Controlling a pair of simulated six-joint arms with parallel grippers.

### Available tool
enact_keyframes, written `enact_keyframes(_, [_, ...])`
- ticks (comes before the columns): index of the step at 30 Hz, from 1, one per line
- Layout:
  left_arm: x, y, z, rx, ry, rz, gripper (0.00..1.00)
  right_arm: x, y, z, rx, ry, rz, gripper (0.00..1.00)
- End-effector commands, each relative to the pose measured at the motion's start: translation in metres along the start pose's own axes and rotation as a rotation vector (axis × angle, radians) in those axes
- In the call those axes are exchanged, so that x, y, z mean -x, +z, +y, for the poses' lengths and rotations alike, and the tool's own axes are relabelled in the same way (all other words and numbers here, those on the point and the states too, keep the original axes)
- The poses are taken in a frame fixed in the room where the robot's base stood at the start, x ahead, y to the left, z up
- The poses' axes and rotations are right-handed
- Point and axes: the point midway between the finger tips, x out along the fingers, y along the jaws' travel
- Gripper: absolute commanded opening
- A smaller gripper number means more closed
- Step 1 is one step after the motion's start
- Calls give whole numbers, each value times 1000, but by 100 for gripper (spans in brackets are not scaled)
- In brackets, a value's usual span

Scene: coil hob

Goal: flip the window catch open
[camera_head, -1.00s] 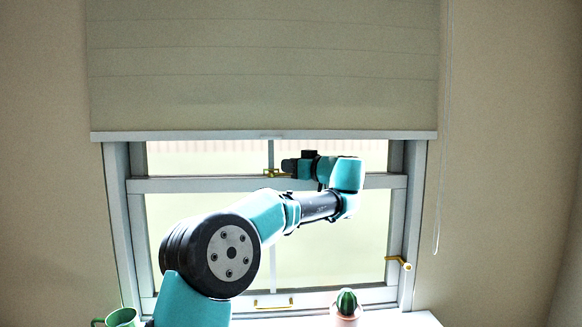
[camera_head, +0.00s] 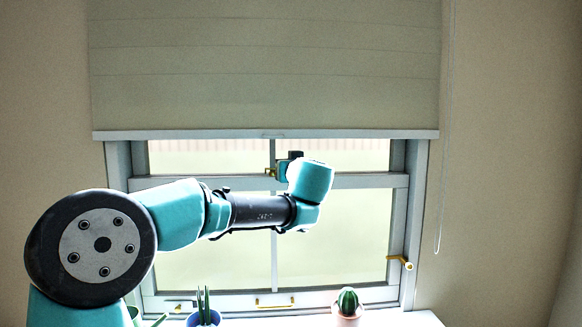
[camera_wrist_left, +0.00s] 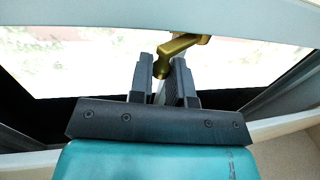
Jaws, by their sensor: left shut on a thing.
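The brass window catch (camera_head: 270,171) sits on the meeting rail of the sash window, at the middle. In the left wrist view its lever (camera_wrist_left: 184,41) crosses the top, and its knobbed end drops between my two dark fingers. My left gripper (camera_wrist_left: 161,70) is shut on that end. In the head view the left gripper (camera_head: 284,166) is small and partly hidden behind my teal wrist, so the catch shows only in part there.
A lowered blind (camera_head: 265,70) hangs just above the catch. A brass handle (camera_head: 400,262) sits on the right of the frame. A potted cactus (camera_head: 347,302) and a blue-potted plant (camera_head: 204,310) stand on the sill. A pull cord hangs at right.

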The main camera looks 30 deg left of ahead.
Motion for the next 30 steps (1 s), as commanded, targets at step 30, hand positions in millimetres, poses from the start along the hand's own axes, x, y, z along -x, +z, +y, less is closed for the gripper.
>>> enact_keyframes(30, [10,1,-24,-2,463,-2,0,0,0,0,0,0,0,0])
